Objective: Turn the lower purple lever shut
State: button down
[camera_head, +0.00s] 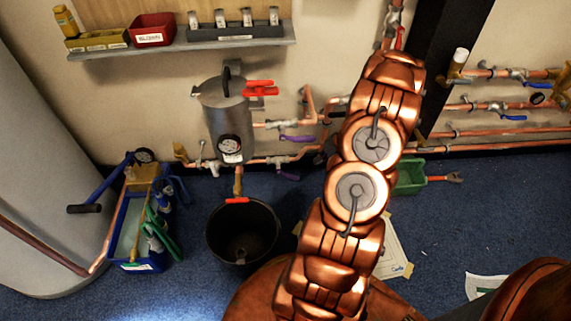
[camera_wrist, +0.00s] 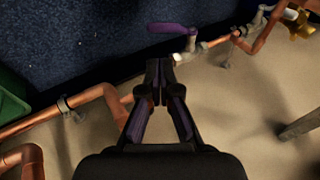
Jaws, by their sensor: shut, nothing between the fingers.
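The lower purple lever (camera_head: 287,174) is on a valve in the low copper pipe, right of the grey tank. It points right, roughly along the pipe. In the wrist view the purple lever (camera_wrist: 172,28) nearest the carpet shows beyond my fingertips, running left from its silver valve (camera_wrist: 186,50). A second, upper purple lever (camera_head: 297,138) sits on the pipe above in the head view. My gripper (camera_wrist: 160,66) is shut and empty, its tips a little short of the lever in the picture, with a visible gap.
The grey tank (camera_head: 227,115) with a gauge and red handle stands left of the levers. A black bucket (camera_head: 213,235) and blue crate (camera_head: 122,240) are on the carpet. Copper pipes (camera_wrist: 95,95) flank my gripper. A green box (camera_head: 409,178) lies right of my arm.

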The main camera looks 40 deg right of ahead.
jog(key=b, duration=0.4)
send_near(297, 179)
jog(key=w+a+f, duration=0.1)
jog(key=w+f, duration=0.2)
jog(key=w+a+f, duration=0.1)
jog(key=f, duration=0.1)
jog(key=shift+w+a, duration=0.3)
jog(key=shift+w, duration=0.1)
